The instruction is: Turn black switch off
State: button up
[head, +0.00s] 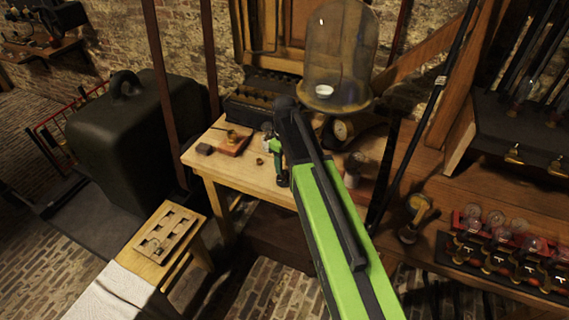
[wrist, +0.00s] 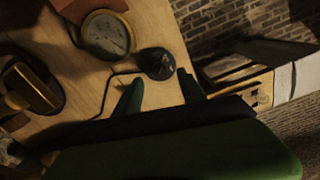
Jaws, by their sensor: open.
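A small dark rounded object (wrist: 156,63), which looks like the black switch, sits on the wooden table near its edge in the wrist view. A thin dark wire runs from it. Its lever position is too dark to tell. My gripper (wrist: 160,80) has its two green fingers spread apart, with the dark object just beyond and between the tips. I cannot tell whether they touch it. In the head view my gripper (head: 277,162) is low over the table (head: 262,182) at the end of my green arm. The switch cannot be made out clearly there.
A round dial gauge (wrist: 105,35) lies close to the dark object. A red-based brass piece (head: 235,142) and a small dark block (head: 204,149) are on the table's left. A glass bell jar (head: 340,50) stands behind. A slotted wooden board (head: 160,230) is at front left.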

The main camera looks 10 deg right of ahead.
aim_at(285, 172)
notch_tip(285, 172, up, 14)
jog(key=p, duration=1.2)
jog(key=shift+f, duration=0.15)
notch_tip(285, 172, down, 18)
jog(key=m+b, duration=1.6)
jog(key=b, duration=0.1)
jog(key=shift+d+r+m, duration=0.1)
jog(key=shift+r+m, duration=0.15)
jog(key=shift+m, duration=0.05)
jog(key=shift+r, duration=0.1)
